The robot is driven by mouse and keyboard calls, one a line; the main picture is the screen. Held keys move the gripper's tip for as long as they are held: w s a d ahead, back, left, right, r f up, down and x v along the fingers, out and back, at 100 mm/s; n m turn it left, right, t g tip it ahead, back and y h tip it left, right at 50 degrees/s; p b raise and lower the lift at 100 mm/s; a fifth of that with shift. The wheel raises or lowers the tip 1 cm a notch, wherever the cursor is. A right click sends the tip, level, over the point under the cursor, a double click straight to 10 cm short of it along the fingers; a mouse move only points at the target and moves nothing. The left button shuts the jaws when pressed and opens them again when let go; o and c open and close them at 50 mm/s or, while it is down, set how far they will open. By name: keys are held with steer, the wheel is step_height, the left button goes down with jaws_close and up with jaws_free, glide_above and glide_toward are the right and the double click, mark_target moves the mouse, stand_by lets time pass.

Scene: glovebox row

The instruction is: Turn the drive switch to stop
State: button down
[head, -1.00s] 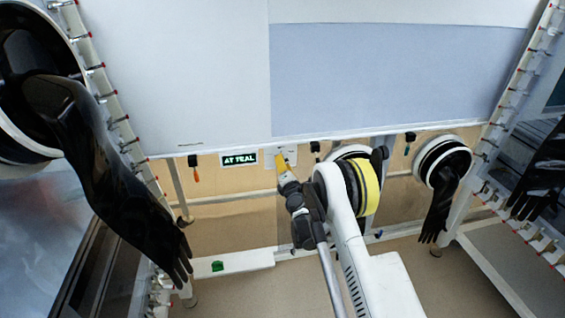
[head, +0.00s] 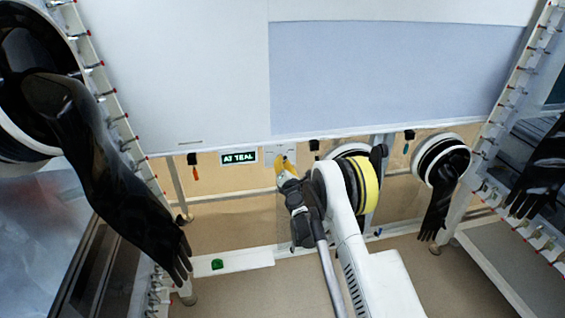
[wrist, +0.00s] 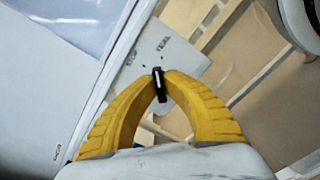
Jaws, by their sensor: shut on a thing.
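The drive switch is a small black knob (wrist: 158,84) with a white line, on a pale label plate (wrist: 153,48) in the wrist view. My gripper (wrist: 158,78) has its two yellow fingers closed on the knob from both sides. The knob's line runs nearly upright in the picture. Small lettering on the plate above it seems to read STOP at left and TEAL at right. In the head view my gripper (head: 285,164) is at the wall below the large panel, and its fingers hide the knob. A display (head: 239,157) left of it reads AT TEAL.
Black gloves hang from round ports at left (head: 105,170) and right (head: 440,195). A green object (head: 217,264) sits on a low white ledge at left.

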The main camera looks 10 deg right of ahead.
steer(key=shift+n, duration=1.2)
steer(key=c, duration=1.5)
jaws_free()
steer(key=s, duration=0.7)
steer(key=shift+s, duration=0.25)
steer(key=shift+r, duration=0.15)
